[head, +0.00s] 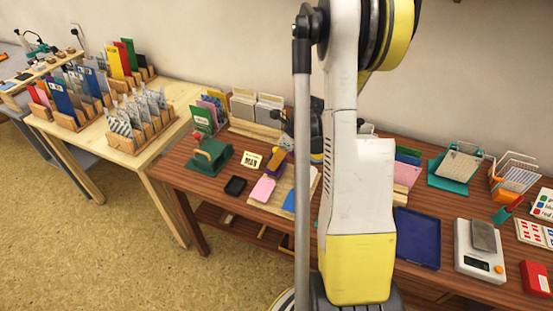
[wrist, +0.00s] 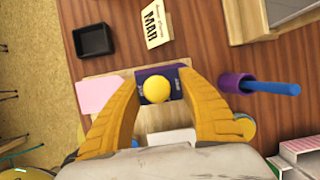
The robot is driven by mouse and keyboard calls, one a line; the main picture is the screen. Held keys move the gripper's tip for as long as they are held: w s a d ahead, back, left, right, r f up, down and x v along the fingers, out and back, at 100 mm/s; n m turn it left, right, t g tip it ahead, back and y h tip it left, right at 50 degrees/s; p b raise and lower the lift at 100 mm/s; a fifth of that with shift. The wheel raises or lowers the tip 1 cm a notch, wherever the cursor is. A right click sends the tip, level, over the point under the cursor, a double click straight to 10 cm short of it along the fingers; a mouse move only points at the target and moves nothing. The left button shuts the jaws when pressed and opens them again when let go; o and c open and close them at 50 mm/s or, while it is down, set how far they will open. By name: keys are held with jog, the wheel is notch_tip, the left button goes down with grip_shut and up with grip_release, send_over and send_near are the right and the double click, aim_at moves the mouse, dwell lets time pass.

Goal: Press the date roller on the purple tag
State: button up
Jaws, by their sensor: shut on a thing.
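My gripper (wrist: 160,72) has yellow fingers, closed around a stamp-like piece with a round yellow knob (wrist: 156,89), seen from above. I take this piece for the date roller. A dark purple patch (wrist: 148,73) with small white marks shows around the knob, between the fingertips. I cannot tell whether it is the roller's body or a tag below, nor whether the piece touches anything underneath. In the head view my gripper (head: 277,160) is small, over the far end of the wooden board. No purple tag can be made out for certain.
A pink tag (wrist: 97,96) lies left of my gripper on the board. A purple cylinder with a blue rod (wrist: 272,87) lies to the right. A green press (head: 211,154) stands at the table's left.

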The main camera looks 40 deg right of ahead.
aim_at(276, 149)
jog(key=shift+r+p, duration=2.3)
jog(key=shift+r, duration=1.25)
jog(key=shift+d, duration=0.15)
